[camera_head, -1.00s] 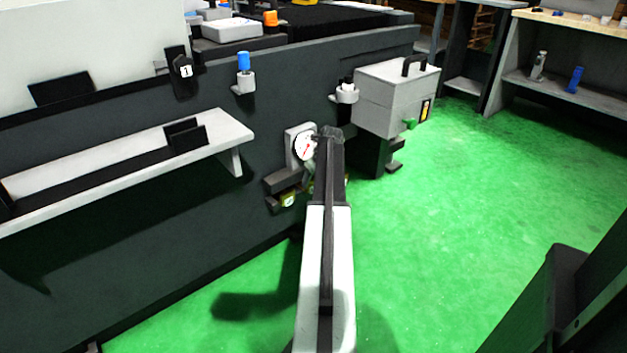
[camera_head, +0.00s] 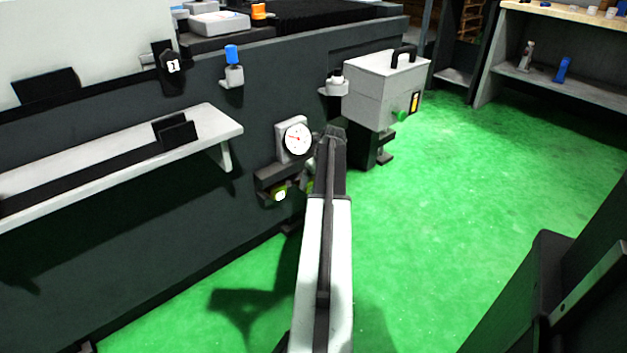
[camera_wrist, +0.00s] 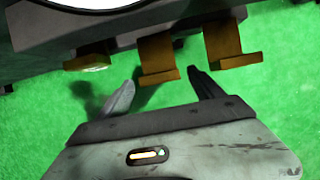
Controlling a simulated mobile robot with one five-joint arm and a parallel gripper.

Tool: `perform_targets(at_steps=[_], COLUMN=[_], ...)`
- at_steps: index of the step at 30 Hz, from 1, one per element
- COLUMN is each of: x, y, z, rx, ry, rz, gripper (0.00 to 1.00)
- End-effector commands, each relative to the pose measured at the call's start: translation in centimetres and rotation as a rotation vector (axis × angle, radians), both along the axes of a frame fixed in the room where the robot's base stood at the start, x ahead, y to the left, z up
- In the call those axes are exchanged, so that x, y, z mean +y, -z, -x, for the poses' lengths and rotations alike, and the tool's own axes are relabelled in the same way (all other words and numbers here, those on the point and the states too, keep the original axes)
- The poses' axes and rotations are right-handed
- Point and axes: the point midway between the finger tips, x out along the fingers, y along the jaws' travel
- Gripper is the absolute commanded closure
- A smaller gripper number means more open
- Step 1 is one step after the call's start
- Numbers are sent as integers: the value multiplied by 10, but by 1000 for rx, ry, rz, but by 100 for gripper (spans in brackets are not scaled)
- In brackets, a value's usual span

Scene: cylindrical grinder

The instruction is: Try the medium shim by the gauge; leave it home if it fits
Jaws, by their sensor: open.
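A white dial gauge (camera_head: 298,139) with a red needle is fixed to the dark machine side, above a dark ledge (camera_head: 272,177). I cannot tell which, if any, is the medium shim. My gripper (camera_wrist: 161,84) is open and empty; its fingers appear on either side of the middle piece's lower end, apart from it. In the head view my arm hides the gripper's fingers.
A grey box with a black handle (camera_head: 385,86) stands right of the gauge. A light shelf (camera_head: 110,150) with dark upright plates juts out on the left. Small holders (camera_head: 232,75) are mounted on the machine side.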

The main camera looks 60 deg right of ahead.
Motion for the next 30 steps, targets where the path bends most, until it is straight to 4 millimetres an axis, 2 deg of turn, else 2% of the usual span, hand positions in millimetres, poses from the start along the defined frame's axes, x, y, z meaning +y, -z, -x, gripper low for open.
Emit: perform_targets(at_steps=[5,16,30], x=[1,9,9], y=[-11,-71,-72], z=[3,26,29], rx=[-1,0,0], ry=[1,1,1], rz=[0,0,0], gripper=[24,24,24])
